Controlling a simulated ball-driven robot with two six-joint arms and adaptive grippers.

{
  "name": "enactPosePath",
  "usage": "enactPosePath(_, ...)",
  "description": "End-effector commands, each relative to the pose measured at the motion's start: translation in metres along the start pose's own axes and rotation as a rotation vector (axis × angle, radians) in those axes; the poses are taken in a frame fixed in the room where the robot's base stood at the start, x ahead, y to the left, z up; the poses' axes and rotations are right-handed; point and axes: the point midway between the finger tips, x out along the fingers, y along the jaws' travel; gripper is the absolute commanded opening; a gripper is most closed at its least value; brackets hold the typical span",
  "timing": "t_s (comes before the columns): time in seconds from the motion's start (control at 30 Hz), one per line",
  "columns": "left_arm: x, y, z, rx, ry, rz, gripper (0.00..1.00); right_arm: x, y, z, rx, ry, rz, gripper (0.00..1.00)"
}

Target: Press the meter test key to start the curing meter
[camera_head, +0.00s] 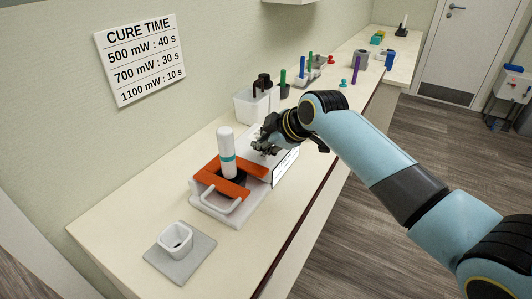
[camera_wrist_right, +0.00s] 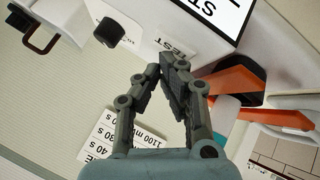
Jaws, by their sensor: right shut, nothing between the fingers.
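The curing meter is a white box (camera_head: 284,166) with a lit display on its right side, in the middle of the counter. In the right wrist view its white top (camera_wrist_right: 150,20) carries the label TEST (camera_wrist_right: 175,48) and a black knob (camera_wrist_right: 108,31). My right gripper (camera_head: 265,147) is over the meter's top, its fingers shut and empty. In the right wrist view the fingertips (camera_wrist_right: 164,66) are just below the TEST label. The key itself is not clearly visible; I cannot tell whether the fingertips touch it. My left gripper is not in view.
A white and teal curing light (camera_head: 227,153) stands upright in a base with orange shields (camera_head: 219,183) beside the meter. A white cup on a grey mat (camera_head: 180,262) is nearer. A white bin (camera_head: 251,106) and several coloured items stand behind. A cure-time sign (camera_head: 141,59) hangs on the wall.

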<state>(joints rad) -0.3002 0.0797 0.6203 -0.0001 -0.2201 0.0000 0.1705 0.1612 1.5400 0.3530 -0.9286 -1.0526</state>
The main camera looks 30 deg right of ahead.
Motion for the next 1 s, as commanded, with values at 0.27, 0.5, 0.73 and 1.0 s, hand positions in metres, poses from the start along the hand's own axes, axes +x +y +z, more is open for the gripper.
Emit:
enactPosePath(0.27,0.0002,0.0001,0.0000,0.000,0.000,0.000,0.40,0.0002,-0.0003,0.0001,0.000,0.000,0.000,0.00)
enactPosePath(0.5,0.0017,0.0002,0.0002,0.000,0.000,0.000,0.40,0.0022,-0.0017,0.0015,0.000,0.000,0.000,0.00)
enactPosePath(0.73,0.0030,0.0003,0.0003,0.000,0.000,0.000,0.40,0.0041,-0.0032,0.0029,0.000,0.000,-0.001,0.00)
enactPosePath(1.0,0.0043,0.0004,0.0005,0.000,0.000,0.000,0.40,0.0061,-0.0047,0.0044,0.000,0.000,-0.001,0.00)
